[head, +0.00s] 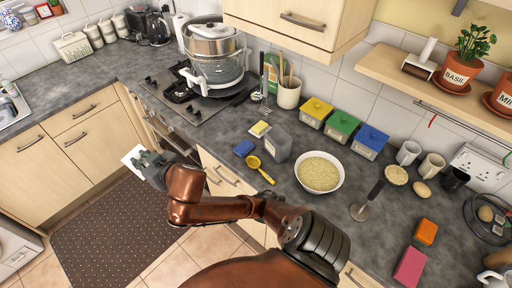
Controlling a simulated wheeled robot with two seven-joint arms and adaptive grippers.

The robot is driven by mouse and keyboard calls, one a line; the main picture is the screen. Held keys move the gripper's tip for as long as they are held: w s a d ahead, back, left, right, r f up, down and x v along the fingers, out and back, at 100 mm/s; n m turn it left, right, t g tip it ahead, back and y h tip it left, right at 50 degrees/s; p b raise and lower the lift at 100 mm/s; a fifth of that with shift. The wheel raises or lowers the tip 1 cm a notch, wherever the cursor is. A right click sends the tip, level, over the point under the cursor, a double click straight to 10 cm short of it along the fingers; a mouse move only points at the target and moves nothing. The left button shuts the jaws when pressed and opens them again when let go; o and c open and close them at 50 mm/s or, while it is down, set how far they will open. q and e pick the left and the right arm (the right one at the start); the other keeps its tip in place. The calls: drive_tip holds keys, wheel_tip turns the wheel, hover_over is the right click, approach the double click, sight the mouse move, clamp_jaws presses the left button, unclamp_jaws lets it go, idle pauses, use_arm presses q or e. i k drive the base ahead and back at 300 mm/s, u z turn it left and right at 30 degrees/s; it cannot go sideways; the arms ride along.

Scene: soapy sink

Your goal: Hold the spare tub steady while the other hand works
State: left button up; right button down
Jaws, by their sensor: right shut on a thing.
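My right gripper (146,163) reaches out to the left, over the floor in front of the cabinets. It is shut on a small white thing (131,154), flat-looking from here and partly hidden by the fingers. My left gripper is not in view. I cannot tell which thing is the spare tub. Three tubs stand in a row by the back wall: one with a yellow lid (318,107), one with a green lid (343,122) and one with a blue lid (371,138). A grey container (279,145) stands nearer the counter's front edge.
A bowl of pale grains (320,172), a yellow scoop (260,168) and a blue block (244,148) are on the counter. The hob (196,108) bears a large steamer (214,63). A pink block (410,266) lies at the right. The floor mat (118,230) is clear.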

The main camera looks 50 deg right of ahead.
sight(277, 143)
drive_tip(key=u, duration=0.25)
drive_tip(key=k, duration=0.85)
drive_tip(key=z, duration=1.35)
drive_tip(key=i, duration=0.5)
